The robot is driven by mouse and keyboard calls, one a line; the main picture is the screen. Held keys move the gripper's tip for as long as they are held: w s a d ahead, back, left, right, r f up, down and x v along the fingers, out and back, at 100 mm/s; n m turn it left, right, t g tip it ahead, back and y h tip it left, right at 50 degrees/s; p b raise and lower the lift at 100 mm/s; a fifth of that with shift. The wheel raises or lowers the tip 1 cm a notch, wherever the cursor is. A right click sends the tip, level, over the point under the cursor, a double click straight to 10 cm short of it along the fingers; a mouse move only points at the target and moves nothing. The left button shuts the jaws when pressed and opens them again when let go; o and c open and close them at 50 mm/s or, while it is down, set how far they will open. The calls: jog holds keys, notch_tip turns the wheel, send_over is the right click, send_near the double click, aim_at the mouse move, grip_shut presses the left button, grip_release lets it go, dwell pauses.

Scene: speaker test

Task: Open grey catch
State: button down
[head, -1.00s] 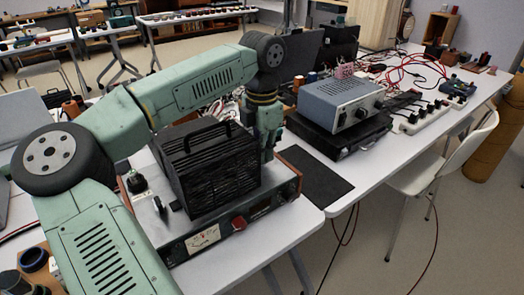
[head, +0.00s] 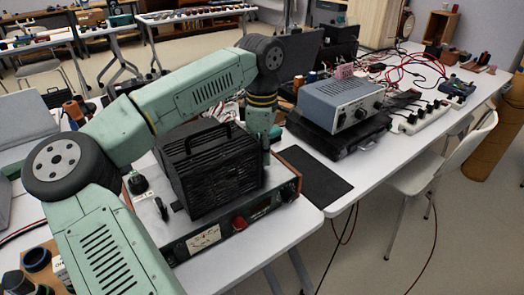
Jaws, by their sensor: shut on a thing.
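My gripper (head: 266,156) points down at the right side of a black, slatted box with a top handle (head: 215,172). The box sits on a wide bench unit (head: 240,232) with a dial and a red knob on its front. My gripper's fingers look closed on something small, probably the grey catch. The fingers and the box hide it, so I cannot make out its shape or whether it is open.
A blue-grey instrument (head: 340,100) stands on a black case (head: 340,138) to the right. A dark mat (head: 318,178) lies bare in front of it. Red wires and a white power strip (head: 420,118) lie further right. A white chair (head: 445,165) stands at the table.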

jog(key=m, duration=0.3)
jog(key=shift+m, duration=2.3)
jog(key=c, duration=1.7)
grip_release()
notch_tip(320, 180, up, 12)
jog(key=shift+r, duration=0.1)
